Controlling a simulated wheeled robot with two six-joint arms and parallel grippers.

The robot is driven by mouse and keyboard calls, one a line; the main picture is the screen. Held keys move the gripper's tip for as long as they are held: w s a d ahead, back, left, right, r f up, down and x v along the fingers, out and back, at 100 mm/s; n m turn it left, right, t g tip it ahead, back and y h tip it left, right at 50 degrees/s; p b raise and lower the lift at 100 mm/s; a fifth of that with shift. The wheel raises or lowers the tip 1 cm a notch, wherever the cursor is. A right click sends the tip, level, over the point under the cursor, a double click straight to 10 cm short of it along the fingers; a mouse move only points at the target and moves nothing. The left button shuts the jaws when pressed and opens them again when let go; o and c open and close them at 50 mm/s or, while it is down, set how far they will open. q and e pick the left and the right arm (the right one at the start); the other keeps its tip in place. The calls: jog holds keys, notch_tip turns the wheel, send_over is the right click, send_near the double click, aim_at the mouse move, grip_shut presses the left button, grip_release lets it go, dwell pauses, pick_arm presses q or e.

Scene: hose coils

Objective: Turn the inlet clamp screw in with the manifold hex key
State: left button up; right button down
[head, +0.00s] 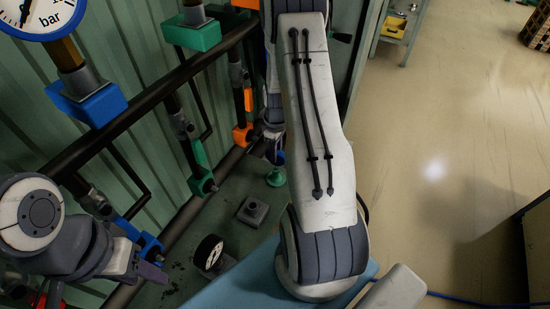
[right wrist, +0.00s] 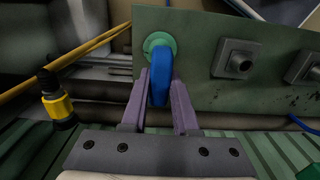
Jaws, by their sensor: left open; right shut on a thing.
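My right gripper (right wrist: 160,78) is shut on a blue curved piece (right wrist: 159,88), which looks like the hex key's handle. The piece rises from a round green collar (right wrist: 158,43) on the green plate; whether it is seated in it or only in front of it I cannot tell. In the head view the green collar (head: 275,178) shows beside my right arm, which hides most of that gripper. My left gripper (head: 150,272) is at the lower left, open, near a blue clamp fitting (head: 150,246) on a pipe. I cannot make out the inlet clamp screw.
A square grey block (head: 252,211) and a round black-rimmed part (head: 209,252) lie on the green surface. Dark pipes (head: 150,97) with green, orange and blue fittings run along the ribbed wall. A pressure gauge (head: 40,12) is at top left. The floor (head: 440,130) on the right is mostly clear.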

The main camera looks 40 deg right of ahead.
jog(key=shift+r+p, duration=0.5)
jog(key=shift+r, duration=0.1)
jog(key=shift+r+p, duration=3.3)
jog(key=shift+r, duration=0.7)
jog(key=c, duration=1.2)
grip_release()
grip_shut()
